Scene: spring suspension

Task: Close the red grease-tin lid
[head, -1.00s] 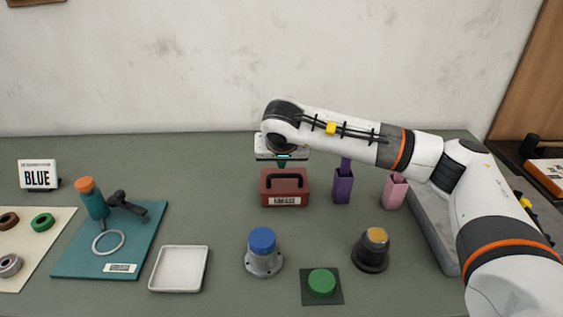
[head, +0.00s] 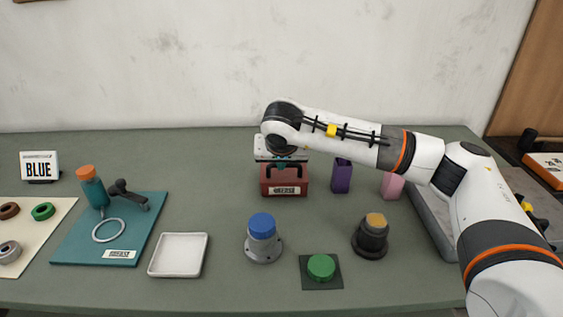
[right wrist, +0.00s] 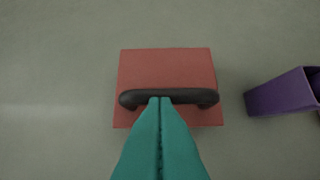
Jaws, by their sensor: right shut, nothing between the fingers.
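The red grease tin (head: 284,180) stands at the back middle of the table with a pale label on its front. In the right wrist view its red lid (right wrist: 165,70) lies flat over the tin as seen from above, with a dark handle (right wrist: 195,97) across it. My right gripper (right wrist: 161,100) is shut and empty, its teal fingertips at the handle; I cannot tell whether they touch it. In the head view the right gripper (head: 287,163) is right above the tin and partly hides its top. My left gripper is not in view.
Purple (head: 342,176) and pink (head: 392,186) holders stand right of the tin. In front are a blue-topped post (head: 262,230), a green button (head: 321,266), a dark post (head: 371,238) and a white tray (head: 179,254).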

